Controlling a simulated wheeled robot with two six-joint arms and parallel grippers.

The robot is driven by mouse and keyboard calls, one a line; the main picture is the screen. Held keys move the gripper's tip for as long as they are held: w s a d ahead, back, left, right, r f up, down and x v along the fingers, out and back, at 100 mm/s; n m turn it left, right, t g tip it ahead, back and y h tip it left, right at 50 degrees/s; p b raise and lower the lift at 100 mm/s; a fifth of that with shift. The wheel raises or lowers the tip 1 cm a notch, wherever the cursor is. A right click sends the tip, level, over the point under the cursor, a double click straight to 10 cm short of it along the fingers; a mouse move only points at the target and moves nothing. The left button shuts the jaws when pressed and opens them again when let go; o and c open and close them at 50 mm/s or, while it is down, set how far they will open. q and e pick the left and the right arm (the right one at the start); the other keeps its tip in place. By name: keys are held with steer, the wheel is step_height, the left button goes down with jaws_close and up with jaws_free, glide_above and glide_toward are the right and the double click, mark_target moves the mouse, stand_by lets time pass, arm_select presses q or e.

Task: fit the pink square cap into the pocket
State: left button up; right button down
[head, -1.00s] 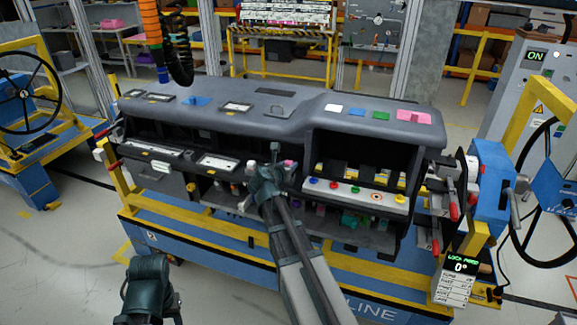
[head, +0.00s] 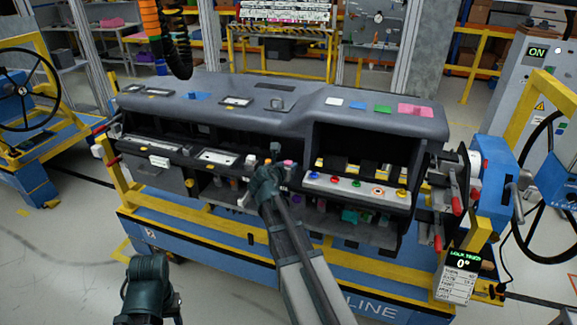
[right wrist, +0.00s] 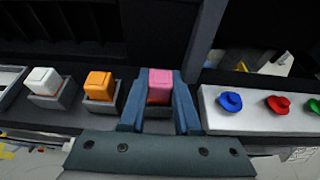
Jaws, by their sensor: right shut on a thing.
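The pink square cap (right wrist: 161,84) is between the two blue-grey fingers of my right gripper (right wrist: 160,108), which is shut on it. The cap stands about upright in the right wrist view, with a reddish band under it. Grey material shows below the band between the fingers. The fingers hide most of the pocket there, so I cannot tell whether the cap is seated or just above. In the head view my right gripper (head: 268,172) is at the dashboard's lower middle, with a pink spot (head: 289,163) beside it. My left gripper's fingers do not show.
A white cap (right wrist: 43,81) and an orange cap (right wrist: 99,86) sit in grey pockets to the left. A white button panel (right wrist: 250,118) with blue, red and green buttons is close on the right. The dashboard (head: 290,115) overhangs this area.

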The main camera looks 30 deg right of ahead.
steer(key=shift+f, duration=0.2)
steer(key=c, duration=0.5)
jaws_free()
steer(key=shift+c, duration=0.2)
steer(key=p+v, duration=0.5)
steer(key=v, duration=0.9)
steer(key=shift+d, duration=0.1)
